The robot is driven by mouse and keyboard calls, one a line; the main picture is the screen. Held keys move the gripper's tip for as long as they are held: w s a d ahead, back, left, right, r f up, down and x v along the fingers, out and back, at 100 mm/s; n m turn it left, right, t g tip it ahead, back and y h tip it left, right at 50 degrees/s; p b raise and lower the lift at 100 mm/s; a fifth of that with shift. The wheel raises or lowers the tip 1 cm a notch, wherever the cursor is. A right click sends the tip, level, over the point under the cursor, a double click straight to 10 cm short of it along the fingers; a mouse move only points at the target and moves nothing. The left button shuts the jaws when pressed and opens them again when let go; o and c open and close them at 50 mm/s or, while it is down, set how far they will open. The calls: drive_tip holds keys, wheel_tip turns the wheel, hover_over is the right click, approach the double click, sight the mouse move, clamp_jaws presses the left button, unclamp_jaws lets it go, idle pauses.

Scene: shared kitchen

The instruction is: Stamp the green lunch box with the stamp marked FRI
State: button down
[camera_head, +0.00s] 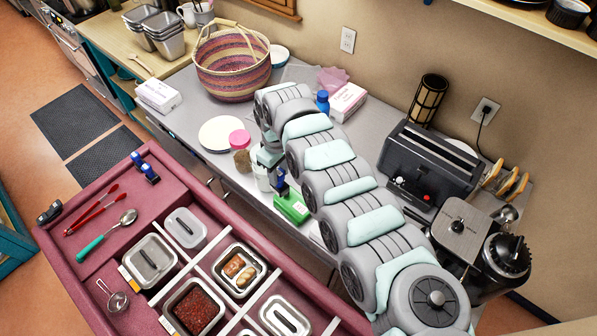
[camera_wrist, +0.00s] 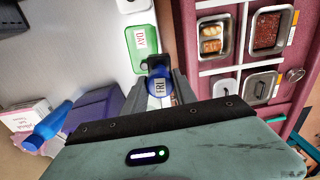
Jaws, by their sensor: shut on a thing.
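The green lunch box (camera_head: 293,208) lies on the grey counter near its front edge. In the wrist view the lunch box (camera_wrist: 133,57) shows a white label reading DAY. My gripper (camera_head: 271,160) is shut on the stamp (camera_head: 281,184), which has a blue top and a dark body. In the wrist view the stamp's blue top (camera_wrist: 158,73) carries a white FRI label, between the fingers of my gripper (camera_wrist: 160,100). The stamp is over or beside the near end of the box. Its underside is hidden, so I cannot tell whether it touches.

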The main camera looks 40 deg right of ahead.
drive_tip(key=s+d+f, duration=0.3)
drive_tip(key=s+d, duration=0.1)
drive_tip(key=d, duration=0.1)
drive_tip(key=shift+n, duration=0.3)
drive_tip(key=shift+s+a+f+b, duration=0.1)
drive_tip(key=shift+f+b, duration=1.5)
drive_tip(key=shift+f, duration=0.55)
drive_tip(key=shift+s+a+f+b, duration=0.1)
drive_tip(key=shift+f+b, duration=1.5)
drive_tip(key=shift+f, duration=0.55)
drive_tip(key=shift+d+f, duration=0.1)
drive_tip(key=shift+f, duration=0.4)
drive_tip(key=shift+r, duration=0.1)
wheel_tip(320, 180, up, 10)
drive_tip(key=p, duration=1)
